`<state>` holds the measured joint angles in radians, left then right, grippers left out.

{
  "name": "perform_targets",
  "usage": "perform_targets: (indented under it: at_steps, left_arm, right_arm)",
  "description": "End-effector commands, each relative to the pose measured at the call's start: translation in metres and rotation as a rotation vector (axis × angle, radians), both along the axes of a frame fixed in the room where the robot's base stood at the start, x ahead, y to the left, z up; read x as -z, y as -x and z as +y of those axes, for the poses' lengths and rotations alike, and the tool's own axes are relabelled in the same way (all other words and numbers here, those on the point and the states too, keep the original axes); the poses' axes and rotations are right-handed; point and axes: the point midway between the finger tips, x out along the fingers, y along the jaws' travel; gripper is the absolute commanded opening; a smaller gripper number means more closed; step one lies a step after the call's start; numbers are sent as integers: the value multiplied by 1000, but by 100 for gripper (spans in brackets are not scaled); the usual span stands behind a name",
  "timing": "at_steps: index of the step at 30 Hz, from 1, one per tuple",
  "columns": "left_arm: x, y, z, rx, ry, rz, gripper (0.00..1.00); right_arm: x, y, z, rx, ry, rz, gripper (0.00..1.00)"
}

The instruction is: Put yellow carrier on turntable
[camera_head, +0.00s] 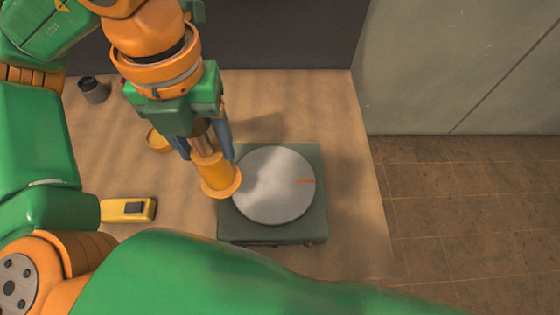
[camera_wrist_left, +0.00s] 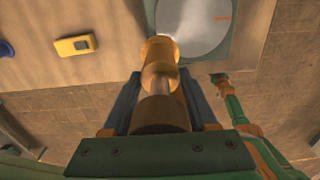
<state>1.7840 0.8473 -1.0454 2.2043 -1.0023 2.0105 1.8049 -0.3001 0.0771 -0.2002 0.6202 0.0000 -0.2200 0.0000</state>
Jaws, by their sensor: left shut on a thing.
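The yellow carrier (camera_head: 218,176), a yellow-orange spool shape with a flanged end, is held between the fingers of my left gripper (camera_head: 205,145). It hangs tilted, its flange by the left edge of the turntable in the head view; I cannot tell if they touch. In the left wrist view the carrier (camera_wrist_left: 158,72) sits between the blue-grey fingers of my left gripper (camera_wrist_left: 162,98). The turntable is a round grey disc (camera_head: 275,190) with an orange mark, on a green square base; it also shows in the wrist view (camera_wrist_left: 195,25). My right arm's end (camera_wrist_left: 217,79) is small and unclear.
A yellow box-like device (camera_head: 127,210) lies on the wooden table left of the turntable. A dark cup (camera_head: 93,90) stands at the back left. A yellow round item (camera_head: 158,140) is partly hidden behind my left gripper. The table right of the turntable is clear.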

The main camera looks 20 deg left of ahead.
Motion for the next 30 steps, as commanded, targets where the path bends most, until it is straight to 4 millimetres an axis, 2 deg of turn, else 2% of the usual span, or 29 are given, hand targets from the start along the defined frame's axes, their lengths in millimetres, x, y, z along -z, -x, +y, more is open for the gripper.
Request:
perform_targets:
  at_steps: [4, 6, 9, 15, 18, 21, 30]
  left_arm:
    - [17, -30, -35, 7, 1, 10, 0]
    - [38, -39, -44, 5, 1, 9, 0]
    - [55, -51, -55, 3, 1, 6, 0]
    - [78, -64, -69, 4, -1, 3, 0]
    - [95, -63, -67, 0, -2, 5, 0]
    - [106, -64, -68, 2, 0, -1, 0]
    - [111, -65, -67, 2, 0, -3, 0]
  right_arm:
    - [-13, 1, 3, 0, -5, 1, 50]
    - [-11, 1, 3, 0, -5, 1, 50]
    - [-14, 0, 2, -1, -3, 1, 50]
    - [-22, 0, -1, -2, 2, 1, 50]
    - [-35, 0, -2, -2, 3, 0, 50]
    - [-36, 0, -2, -1, 4, 0, 50]
    - [-30, 0, -2, 0, 4, 0, 50]
